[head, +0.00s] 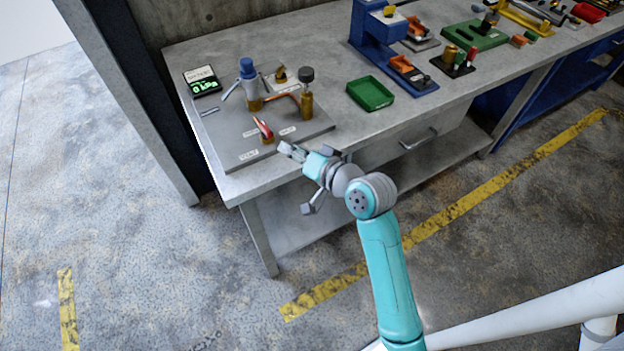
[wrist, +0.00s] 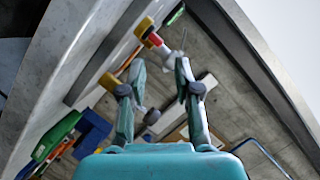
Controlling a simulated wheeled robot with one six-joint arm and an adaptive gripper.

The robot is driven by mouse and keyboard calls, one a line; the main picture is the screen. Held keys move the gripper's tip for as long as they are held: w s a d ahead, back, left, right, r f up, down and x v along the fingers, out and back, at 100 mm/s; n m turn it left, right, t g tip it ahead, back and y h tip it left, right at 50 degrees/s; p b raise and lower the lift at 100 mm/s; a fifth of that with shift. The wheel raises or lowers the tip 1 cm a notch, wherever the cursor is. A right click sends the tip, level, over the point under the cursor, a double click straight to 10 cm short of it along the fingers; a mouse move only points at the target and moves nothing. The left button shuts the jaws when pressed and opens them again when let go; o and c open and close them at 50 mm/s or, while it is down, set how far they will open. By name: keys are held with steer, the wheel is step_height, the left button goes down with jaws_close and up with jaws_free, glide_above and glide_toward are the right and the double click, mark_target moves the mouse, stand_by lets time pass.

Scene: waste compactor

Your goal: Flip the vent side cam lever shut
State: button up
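The cam lever (head: 263,128) is a small red lever on a brass base, near the front of a grey plate (head: 235,155) on the bench. It stands up at a tilt, leaning to the upper left. My gripper (head: 284,148) is just right of and nearer than the lever, with a small gap apparent. In the wrist view my gripper (wrist: 160,64) has its two fingers apart and nothing between them. A red and brass piece (wrist: 152,36), probably this lever, shows beyond the fingertips. The small plate labels are too small to read.
A blue-capped valve (head: 247,80) and a black-capped brass valve (head: 306,95) stand behind the lever, with a copper pipe between. A digital display (head: 203,82) sits at back left. A green tray (head: 370,93) and blue press (head: 385,45) are to the right.

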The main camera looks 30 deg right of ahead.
steer(key=shift+h, duration=0.4)
steer(key=shift+s+a+f, duration=0.1)
steer(key=shift+s+f, duration=1.75)
steer(key=shift+s, duration=0.2)
